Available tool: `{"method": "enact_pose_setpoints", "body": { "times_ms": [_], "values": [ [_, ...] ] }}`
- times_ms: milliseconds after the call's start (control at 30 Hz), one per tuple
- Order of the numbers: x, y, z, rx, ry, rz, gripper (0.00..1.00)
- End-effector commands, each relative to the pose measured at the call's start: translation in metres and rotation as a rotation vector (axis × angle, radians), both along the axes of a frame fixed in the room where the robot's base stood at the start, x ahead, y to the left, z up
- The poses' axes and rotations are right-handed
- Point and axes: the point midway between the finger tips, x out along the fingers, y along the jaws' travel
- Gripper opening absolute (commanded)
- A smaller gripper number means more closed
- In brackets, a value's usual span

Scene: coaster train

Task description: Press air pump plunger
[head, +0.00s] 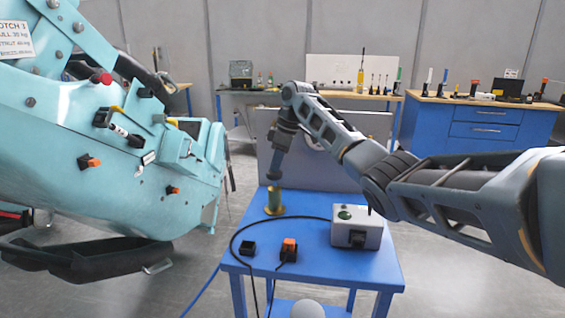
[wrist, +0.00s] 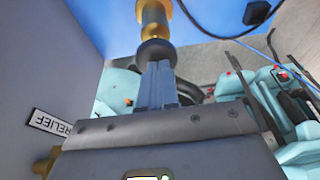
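The air pump is a brass cylinder (head: 274,202) standing upright on the blue cart top, toward its back left. Its dark round plunger knob (head: 273,177) is above the cylinder. My gripper (head: 277,168) points down from above, right over the knob. In the wrist view, my gripper's fingers (wrist: 157,68) are together, with their tips at the black knob (wrist: 156,50). The tips look to be touching it, but a small gap cannot be ruled out. The brass pump body (wrist: 152,14) shows beyond the knob.
A large teal machine (head: 120,150) stands left. A RELIEF label (wrist: 50,122) shows in the wrist view.

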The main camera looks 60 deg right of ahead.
Motion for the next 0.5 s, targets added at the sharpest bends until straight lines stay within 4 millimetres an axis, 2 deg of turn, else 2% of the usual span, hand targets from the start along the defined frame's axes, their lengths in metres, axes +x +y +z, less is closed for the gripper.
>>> {"method": "enact_pose_setpoints", "body": {
  "times_ms": [33,100,300,500],
  "values": [
    [0.004,0.004,0.015,0.000,-0.001,0.003,0.00],
    [0.006,0.006,0.023,-0.002,-0.005,0.003,0.00],
    [-0.006,-0.001,0.065,-0.005,-0.010,0.002,0.00],
    [-0.015,-0.004,0.097,-0.005,-0.009,0.002,0.00]
  ]
}}
